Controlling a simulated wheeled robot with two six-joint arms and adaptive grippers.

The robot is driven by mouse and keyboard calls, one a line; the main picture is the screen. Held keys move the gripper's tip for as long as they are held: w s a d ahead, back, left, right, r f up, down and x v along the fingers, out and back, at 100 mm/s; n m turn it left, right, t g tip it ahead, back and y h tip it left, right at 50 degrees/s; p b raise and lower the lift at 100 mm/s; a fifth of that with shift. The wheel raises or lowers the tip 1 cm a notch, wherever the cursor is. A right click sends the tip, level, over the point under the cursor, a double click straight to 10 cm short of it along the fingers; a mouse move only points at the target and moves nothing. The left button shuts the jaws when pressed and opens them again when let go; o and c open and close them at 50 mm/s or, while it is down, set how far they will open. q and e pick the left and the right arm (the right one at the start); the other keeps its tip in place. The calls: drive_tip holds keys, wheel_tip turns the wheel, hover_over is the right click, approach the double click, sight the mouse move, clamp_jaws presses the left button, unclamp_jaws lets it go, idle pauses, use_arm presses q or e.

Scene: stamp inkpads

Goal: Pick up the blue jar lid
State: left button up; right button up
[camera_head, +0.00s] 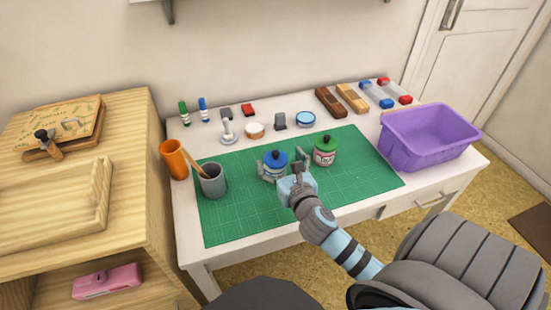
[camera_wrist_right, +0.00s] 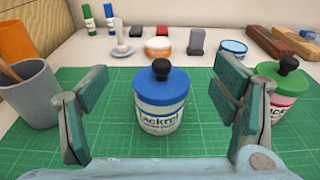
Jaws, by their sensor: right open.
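The blue jar lid (camera_wrist_right: 161,87) with a black knob sits on a white labelled jar (camera_wrist_right: 160,121) on the green mat. In the head view the blue lid (camera_head: 275,157) shows near the middle of the mat. My right gripper (camera_wrist_right: 162,100) is open, with one finger on each side of the jar and a gap on both sides in the right wrist view. In the head view my right gripper (camera_head: 276,171) reaches the jar from the front and hides part of its body. My left gripper is not in view.
A green-lidded jar (camera_head: 325,151) stands just right of my right gripper. A grey cup (camera_head: 212,182) and an orange cup (camera_head: 173,160) stand at the left. A purple bin (camera_head: 428,140) is at the right. Several stamps and pads line the back. The front of the mat (camera_head: 245,222) is clear.

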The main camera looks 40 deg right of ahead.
sight(277, 155)
drive_tip(key=x, duration=0.1)
drive_tip(key=b+x, duration=0.1)
drive_tip(key=x, duration=0.3)
drive_tip(key=shift+s+f, duration=0.15)
drive_tip(key=shift+f, duration=0.1)
drive_tip(key=c, duration=1.3)
